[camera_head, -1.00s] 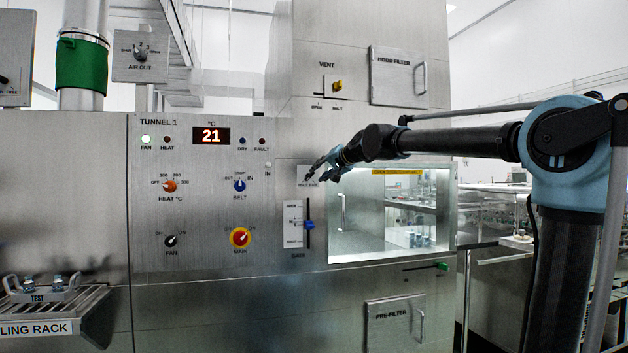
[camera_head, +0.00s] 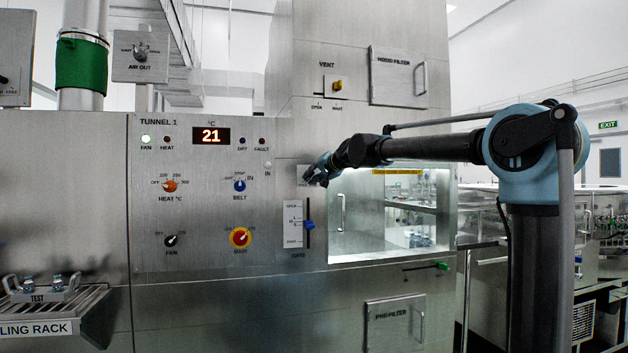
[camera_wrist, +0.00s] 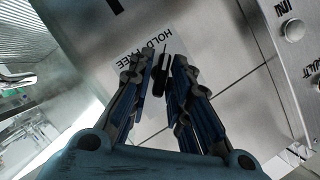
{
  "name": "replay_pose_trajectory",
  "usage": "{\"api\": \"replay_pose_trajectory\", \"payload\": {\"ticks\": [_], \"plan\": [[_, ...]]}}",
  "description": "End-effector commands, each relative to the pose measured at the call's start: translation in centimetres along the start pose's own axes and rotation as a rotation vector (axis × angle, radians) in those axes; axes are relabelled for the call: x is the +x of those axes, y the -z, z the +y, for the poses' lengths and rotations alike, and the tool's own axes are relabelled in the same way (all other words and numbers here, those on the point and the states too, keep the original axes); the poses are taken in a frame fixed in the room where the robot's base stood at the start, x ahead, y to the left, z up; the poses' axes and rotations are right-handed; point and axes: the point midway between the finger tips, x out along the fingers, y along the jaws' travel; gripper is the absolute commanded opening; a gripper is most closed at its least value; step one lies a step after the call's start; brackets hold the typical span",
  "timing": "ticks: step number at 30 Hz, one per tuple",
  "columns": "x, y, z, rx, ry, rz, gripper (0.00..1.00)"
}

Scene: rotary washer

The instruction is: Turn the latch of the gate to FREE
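The latch (camera_wrist: 162,78) is a small black lever on a steel panel, seen in the wrist view beside a pale label (camera_wrist: 150,45) reading HOLD and FREE. My gripper (camera_wrist: 163,62) is around it, one dark finger on each side. A narrow gap shows between the fingers and the latch, so they look open; contact cannot be told. In the head view my gripper (camera_head: 312,177) covers the latch, left of the lit window. Below it is the gate slider with a blue knob (camera_head: 309,225), beside an OPEN/SHUT scale (camera_head: 292,224).
The control panel with the belt knob (camera_head: 240,185) and main switch (camera_head: 240,238) lies to the left. The window (camera_head: 350,250) and its handle (camera_head: 342,212) are close on the right. A green-knobbed lever (camera_head: 441,266) is below the window.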

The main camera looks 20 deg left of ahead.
Motion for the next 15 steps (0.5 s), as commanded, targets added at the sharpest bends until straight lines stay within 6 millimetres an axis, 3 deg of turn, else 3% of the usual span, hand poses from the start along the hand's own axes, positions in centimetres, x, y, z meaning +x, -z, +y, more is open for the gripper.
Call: {"api": "replay_pose_trajectory", "payload": {"ticks": [15], "plan": [[-0.04, -0.01, 0.09, -0.038, -0.017, -0.001, 0.00]]}}
